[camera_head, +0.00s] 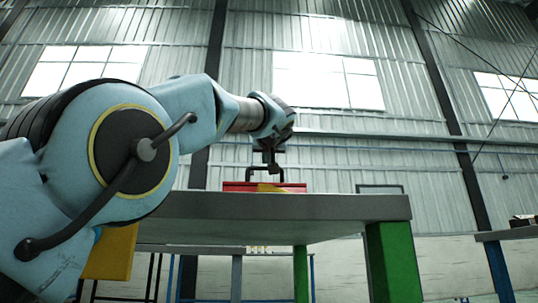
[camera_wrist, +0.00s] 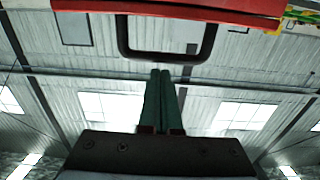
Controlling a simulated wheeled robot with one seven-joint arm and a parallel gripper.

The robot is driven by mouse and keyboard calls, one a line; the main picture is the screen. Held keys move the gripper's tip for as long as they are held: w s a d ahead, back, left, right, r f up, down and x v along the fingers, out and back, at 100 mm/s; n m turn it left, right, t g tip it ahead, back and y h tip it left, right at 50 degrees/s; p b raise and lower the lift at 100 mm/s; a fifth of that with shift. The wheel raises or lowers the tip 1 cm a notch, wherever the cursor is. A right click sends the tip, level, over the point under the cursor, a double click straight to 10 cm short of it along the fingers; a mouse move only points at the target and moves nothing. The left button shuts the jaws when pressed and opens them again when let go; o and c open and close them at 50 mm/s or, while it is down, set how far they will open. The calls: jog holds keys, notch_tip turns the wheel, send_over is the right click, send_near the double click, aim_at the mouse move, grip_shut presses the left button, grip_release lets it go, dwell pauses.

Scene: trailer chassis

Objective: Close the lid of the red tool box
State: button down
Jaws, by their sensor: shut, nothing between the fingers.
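The red tool box (camera_head: 236,187) sits on a grey table top in the head view, seen from low down. A dark handle (camera_head: 249,174) stands above its red top edge. In the wrist view, a red part of the box (camera_wrist: 200,8) crosses the top, with the black U-shaped handle (camera_wrist: 124,38) on it. My gripper (camera_head: 267,160) is over the box, close to the handle. Its two green fingers (camera_wrist: 160,72) are together and empty, with tips near the handle bar; contact is unclear. The inside of the box is hidden, and I cannot tell the lid's angle.
The table (camera_head: 330,206) has a thick grey top and green legs (camera_head: 392,262). A yellow item (camera_head: 270,188) shows at the box. Another table (camera_head: 508,234) with a dark object stands at the far right. Metal walls with bright windows are behind.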

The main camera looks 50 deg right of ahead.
jog(key=f+b+v, duration=0.2)
jog(key=b+v, duration=0.2)
jog(key=v, duration=0.5)
jog(key=shift+a+b, duration=0.3)
jog(key=shift+a, duration=0.05)
jog(key=shift+w, duration=0.1)
